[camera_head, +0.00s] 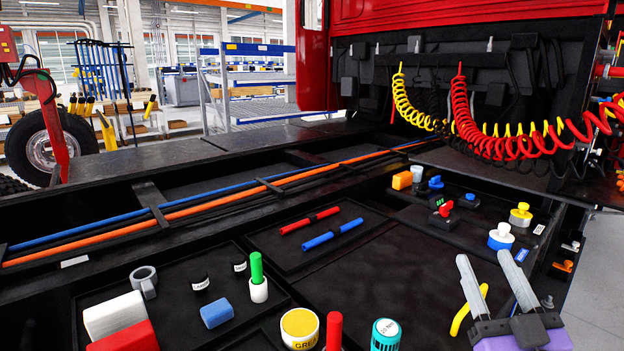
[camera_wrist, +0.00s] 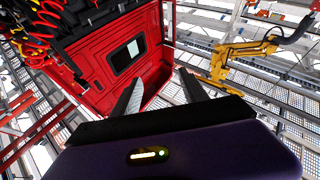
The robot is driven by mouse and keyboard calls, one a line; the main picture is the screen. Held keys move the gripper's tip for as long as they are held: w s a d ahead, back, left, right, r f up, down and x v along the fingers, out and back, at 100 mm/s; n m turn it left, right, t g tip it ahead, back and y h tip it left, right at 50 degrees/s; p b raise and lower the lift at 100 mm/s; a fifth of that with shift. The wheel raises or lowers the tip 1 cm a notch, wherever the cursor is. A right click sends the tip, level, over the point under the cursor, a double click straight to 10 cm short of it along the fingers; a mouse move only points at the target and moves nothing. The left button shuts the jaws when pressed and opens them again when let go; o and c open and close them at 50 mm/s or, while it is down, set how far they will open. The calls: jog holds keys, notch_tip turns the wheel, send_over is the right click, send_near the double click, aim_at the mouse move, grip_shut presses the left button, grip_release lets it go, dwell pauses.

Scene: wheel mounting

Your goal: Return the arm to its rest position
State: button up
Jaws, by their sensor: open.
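My gripper (camera_head: 498,281) is at the lower right of the head view, with its two grey fingers apart and nothing between them. It hangs over the right part of the black tray area. In the wrist view my gripper (camera_wrist: 160,90) points up towards the red truck cab (camera_wrist: 125,60), its fingers spread and empty. A yellow curved thing (camera_head: 468,310) lies close beside the left finger in the head view; the fingers partly overlap the view of the tray there.
The black tray (camera_head: 370,285) holds a red rod (camera_head: 309,221), a blue rod (camera_head: 332,235), a grease tin (camera_head: 300,327) and several small parts. Coiled red hoses (camera_head: 490,130) hang at the upper right. A wheel (camera_head: 52,146) stands far left. A yellow robot arm (camera_wrist: 238,58) shows in the wrist view.

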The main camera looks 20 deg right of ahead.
jog(key=s+a+f+n+g+y, duration=0.1)
jog(key=s+a+f+n+y, duration=0.55)
jog(key=s+a+f, duration=0.55)
jog(key=s+a+f+m+g, duration=0.2)
jog(key=s+a+f+g, duration=0.1)
jog(key=s, duration=0.4)
jog(key=s+a+f+m+g, duration=0.2)
jog(key=s+a+f+g, duration=0.1)
jog(key=s+a+f, duration=0.2)
jog(key=s+f+y, duration=0.1)
jog(key=s+f, duration=0.1)
jog(key=s, duration=0.1)
jog(key=shift+s+a+f, duration=0.15)
jog(key=shift+s+f, duration=0.05)
jog(key=shift+o, duration=0.2)
